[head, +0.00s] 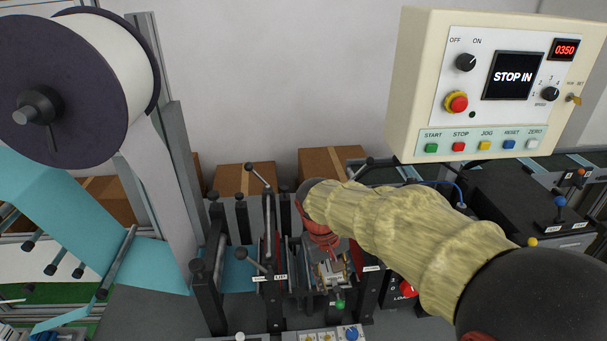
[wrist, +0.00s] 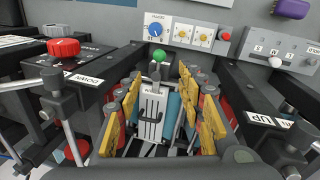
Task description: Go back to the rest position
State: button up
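My gripper (wrist: 160,78) shows in the wrist view as red and yellow fingers, spread apart on the left and right. Between them, further down, is a slotted silver block (wrist: 150,115) with a green ball knob (wrist: 159,56) beyond it. I see nothing held, and I cannot tell whether the fingers touch the block. In the head view my arm, in a yellow sleeve, reaches from the lower right down into the machine. My gripper (head: 331,268) is low between the black frames there, partly hidden, with the green knob (head: 340,303) just in front.
Black posts and levers (head: 258,180) stand close around my gripper. A red knob (wrist: 63,48) is at left in the wrist view. The control panel (head: 500,85) reads "STOP IN" above my arm. A large roll (head: 75,85) is at left. Cardboard boxes (head: 245,177) stand behind.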

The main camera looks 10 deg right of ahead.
jog(key=s+d+r+m+t+y+b, duration=0.1)
jog(key=s+d+r+t+b, duration=0.1)
jog(key=s, duration=0.8)
jog(key=s+d+r+m+t+y+b, duration=0.1)
jog(key=s+d+r+t+b, duration=0.1)
jog(key=s, duration=0.7)
jog(key=d+t+b, duration=0.1)
jog(key=d+b, duration=0.1)
jog(key=b, duration=0.1)
jog(key=shift+s+r, duration=0.25)
jog(key=shift+s, duration=0.1)
jog(key=shift+c, duration=0.2)
